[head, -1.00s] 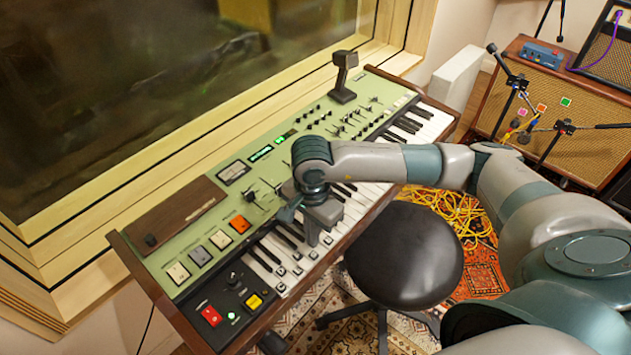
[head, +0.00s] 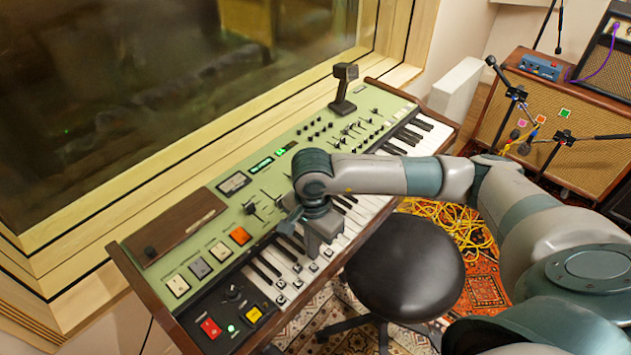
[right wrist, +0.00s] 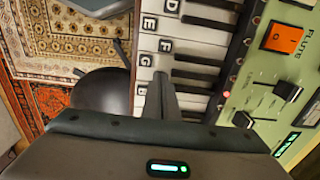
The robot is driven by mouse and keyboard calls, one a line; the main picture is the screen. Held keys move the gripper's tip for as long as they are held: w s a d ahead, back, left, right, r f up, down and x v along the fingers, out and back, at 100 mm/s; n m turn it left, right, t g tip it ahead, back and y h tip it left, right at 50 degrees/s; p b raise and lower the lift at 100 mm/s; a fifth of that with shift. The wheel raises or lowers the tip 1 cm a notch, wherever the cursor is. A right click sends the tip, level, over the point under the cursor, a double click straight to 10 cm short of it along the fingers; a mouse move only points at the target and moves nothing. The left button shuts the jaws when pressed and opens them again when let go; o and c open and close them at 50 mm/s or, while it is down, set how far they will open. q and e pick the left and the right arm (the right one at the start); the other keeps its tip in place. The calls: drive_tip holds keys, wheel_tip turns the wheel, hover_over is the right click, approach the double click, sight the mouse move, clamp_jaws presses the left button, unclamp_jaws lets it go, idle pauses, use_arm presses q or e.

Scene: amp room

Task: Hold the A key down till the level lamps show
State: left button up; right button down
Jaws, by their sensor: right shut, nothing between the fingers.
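The green-topped keyboard (head: 290,135) stands under the window, its white and black keys along the near side. My right gripper (head: 313,250) is over the lower-left part of the keys, pointing down. In the right wrist view my right gripper (right wrist: 160,88) is shut and empty, its tips over the white keys beside the lettered labels. Keys marked D (right wrist: 150,5) and others show above it; the A label cannot be made out. Whether the tips touch a key is unclear. Small round red lamps (right wrist: 232,78) line the panel edge; one looks brighter. My left gripper is not in view.
A black round stool (head: 404,265) stands close in front of the keys. A small stand (head: 343,88) sits on the keyboard top. Yellow cable (head: 450,218) lies on the rug. An amplifier (head: 560,115) and microphone stands are at the right.

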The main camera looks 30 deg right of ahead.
drive_tip(key=shift+r, duration=0.1)
wheel_tip(320, 180, up, 7)
drive_tip(key=p, duration=0.2)
drive_tip(key=shift+p, duration=0.3)
idle(0.7)
idle(0.5)
